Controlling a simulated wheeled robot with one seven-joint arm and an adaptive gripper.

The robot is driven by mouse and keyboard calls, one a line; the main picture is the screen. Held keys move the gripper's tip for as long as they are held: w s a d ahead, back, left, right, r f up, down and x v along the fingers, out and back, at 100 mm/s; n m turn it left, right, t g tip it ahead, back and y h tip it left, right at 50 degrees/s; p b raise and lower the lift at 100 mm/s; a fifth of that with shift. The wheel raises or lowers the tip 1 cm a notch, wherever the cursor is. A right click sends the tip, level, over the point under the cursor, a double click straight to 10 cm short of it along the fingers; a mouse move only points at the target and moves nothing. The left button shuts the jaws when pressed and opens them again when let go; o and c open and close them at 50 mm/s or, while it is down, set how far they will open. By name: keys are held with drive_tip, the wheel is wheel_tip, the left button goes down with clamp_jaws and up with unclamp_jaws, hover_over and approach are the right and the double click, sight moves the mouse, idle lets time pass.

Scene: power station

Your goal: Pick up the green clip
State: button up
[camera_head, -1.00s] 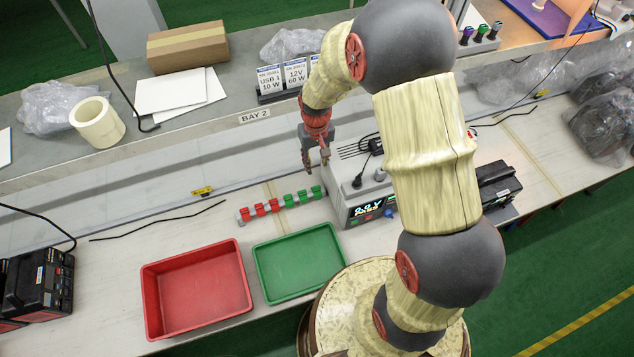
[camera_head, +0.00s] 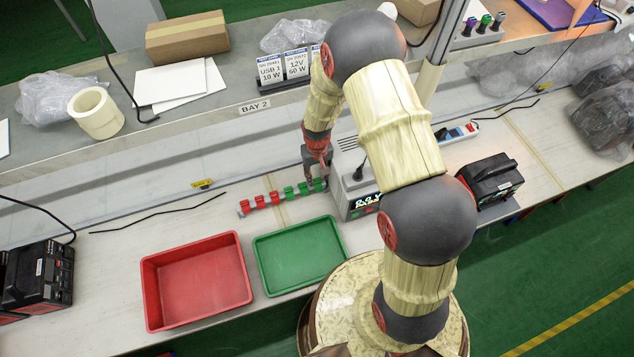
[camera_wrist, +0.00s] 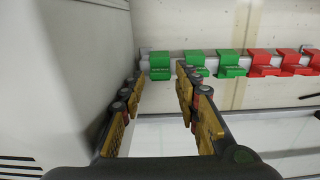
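Several small clips sit in a row on a grey rail (camera_head: 242,209), red ones at the left and green ones at the right. The green clip at the rail's right end (camera_head: 318,184) is beneath my gripper (camera_head: 317,174). In the wrist view this green clip (camera_wrist: 160,66) appears between the tips of my open gripper (camera_wrist: 161,80), with nothing held. The right finger partly covers the neighbouring green clip (camera_wrist: 195,58); another green clip (camera_wrist: 230,66) and the red clips (camera_wrist: 263,64) are further right. I cannot tell whether the fingertips touch the clip.
A grey power supply box (camera_head: 352,190) stands close right of my gripper; its wall (camera_wrist: 65,70) fills the wrist view's left side. A red tray (camera_head: 196,283) and a green tray (camera_head: 299,257), both empty, lie in front of the rail. A black cable (camera_head: 160,215) lies left.

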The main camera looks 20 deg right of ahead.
drive_tip(key=shift+f, duration=0.8)
drive_tip(key=shift+c, duration=0.5)
drive_tip(key=c, duration=0.4)
drive_tip(key=shift+r, duration=0.1)
drive_tip(key=shift+c, duration=0.4)
